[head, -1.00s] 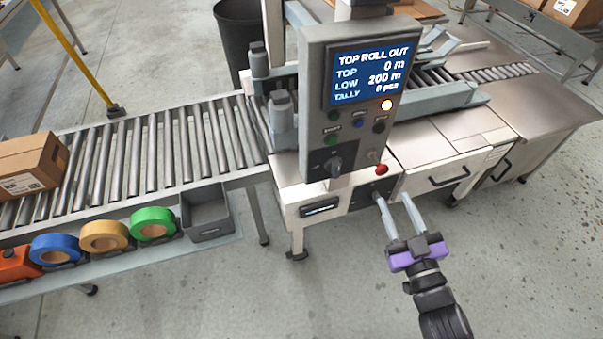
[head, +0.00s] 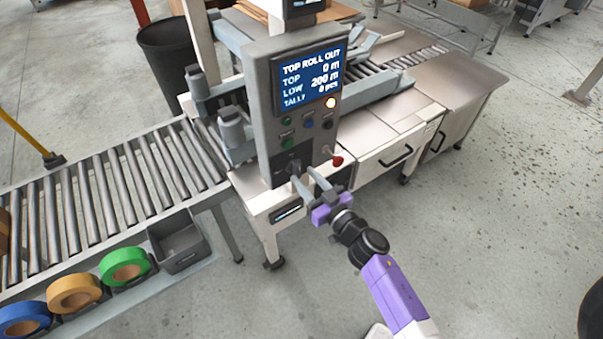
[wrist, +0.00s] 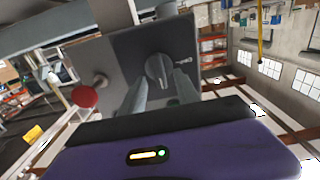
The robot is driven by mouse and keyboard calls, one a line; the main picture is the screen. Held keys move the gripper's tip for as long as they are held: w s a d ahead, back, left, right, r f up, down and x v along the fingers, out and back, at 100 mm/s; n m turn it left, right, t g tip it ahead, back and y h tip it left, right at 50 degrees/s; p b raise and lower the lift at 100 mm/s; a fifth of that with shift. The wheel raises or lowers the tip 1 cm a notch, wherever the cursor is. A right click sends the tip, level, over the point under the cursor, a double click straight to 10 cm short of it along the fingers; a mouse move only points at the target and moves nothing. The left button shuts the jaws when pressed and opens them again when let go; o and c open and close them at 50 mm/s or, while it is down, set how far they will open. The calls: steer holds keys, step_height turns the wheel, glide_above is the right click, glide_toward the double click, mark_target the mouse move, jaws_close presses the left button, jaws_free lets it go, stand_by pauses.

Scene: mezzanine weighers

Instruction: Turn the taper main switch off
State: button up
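The taper's main switch is a dark rotary knob (head: 294,168) on a black plate low on the grey control panel (head: 262,120). In the wrist view the knob (wrist: 158,70) is close ahead, with a small pale marking to its right. My gripper (head: 307,174) is at the lower front of the panel, just short of the knob. In the wrist view its two fingers (wrist: 161,82) are apart, one on each side of the knob's lower part, with nothing gripped. I cannot tell whether they touch it.
A red mushroom button (head: 337,160) sticks out right of the knob; it also shows in the wrist view (wrist: 85,96). The lit screen (head: 308,78) reads "TOP ROLL OUT". A roller conveyor (head: 110,185) and grey bin (head: 177,243) stand left.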

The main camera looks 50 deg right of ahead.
steer(key=shift+x, duration=1.05)
jaws_close()
